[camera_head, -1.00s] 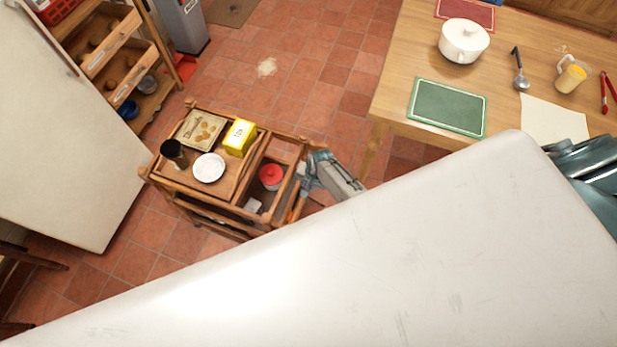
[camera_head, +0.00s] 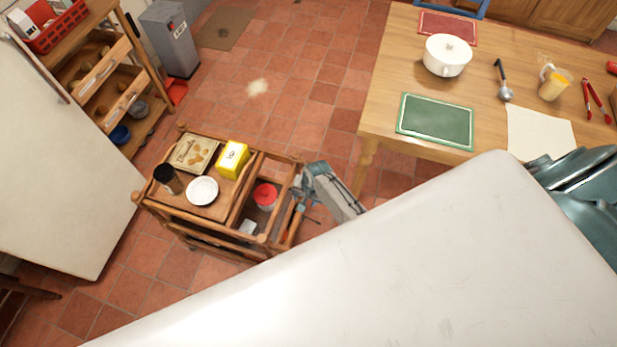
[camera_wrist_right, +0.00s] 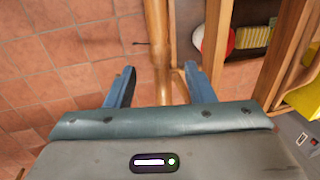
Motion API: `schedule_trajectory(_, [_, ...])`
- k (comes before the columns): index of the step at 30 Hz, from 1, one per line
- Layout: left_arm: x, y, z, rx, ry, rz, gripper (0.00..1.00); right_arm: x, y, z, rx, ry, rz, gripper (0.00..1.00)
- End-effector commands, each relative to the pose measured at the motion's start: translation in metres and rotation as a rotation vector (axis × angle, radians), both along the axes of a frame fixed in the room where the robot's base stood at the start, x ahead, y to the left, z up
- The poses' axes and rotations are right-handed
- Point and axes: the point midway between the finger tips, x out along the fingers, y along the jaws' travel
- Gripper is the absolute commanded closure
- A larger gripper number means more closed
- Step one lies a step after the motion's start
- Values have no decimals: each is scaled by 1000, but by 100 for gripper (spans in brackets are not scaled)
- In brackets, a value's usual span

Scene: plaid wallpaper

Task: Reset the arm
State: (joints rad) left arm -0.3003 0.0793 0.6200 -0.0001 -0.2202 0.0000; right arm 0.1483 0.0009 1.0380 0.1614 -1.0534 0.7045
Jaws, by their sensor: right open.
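My right gripper (camera_head: 303,188) is beside the right end of a wooden cart (camera_head: 215,219). In the right wrist view the two blue fingers (camera_wrist_right: 160,86) are apart, with nothing held between them. A wooden post of the cart (camera_wrist_right: 157,40) shows in the gap, and I cannot tell how far it is from the fingers. Part of the right arm is hidden behind a large white surface (camera_head: 400,265). My left gripper is not in view.
The cart carries a white plate (camera_head: 202,190), a yellow box (camera_head: 232,159), a dark jar (camera_head: 167,179) and a red-lidded container (camera_head: 265,195). A wooden table (camera_head: 390,80) with a white pot (camera_head: 447,57) stands right. Tiled floor (camera_head: 270,60) is open behind the cart.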

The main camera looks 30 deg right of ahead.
Motion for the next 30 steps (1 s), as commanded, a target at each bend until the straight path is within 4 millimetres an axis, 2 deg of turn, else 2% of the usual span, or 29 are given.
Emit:
schedule_trajectory(9, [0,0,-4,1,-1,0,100,-7,-7,44,0,-1,0,51])
schedule_trajectory(15, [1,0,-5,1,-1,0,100,-9,-9,59,0,0,0,51])
schedule_trajectory(20, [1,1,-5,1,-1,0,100,-10,-9,62,0,1,0,51])
schedule_trajectory(24, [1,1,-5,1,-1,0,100,-10,-9,60,0,1,0,51])
schedule_trajectory(26, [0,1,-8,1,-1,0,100,-13,-10,54,-4,4,5,51])
schedule_trajectory(29, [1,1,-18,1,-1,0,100,-28,-15,23,-21,6,34,51])
schedule_trajectory(30, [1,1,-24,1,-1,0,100,-38,-18,3,-33,6,53,51])
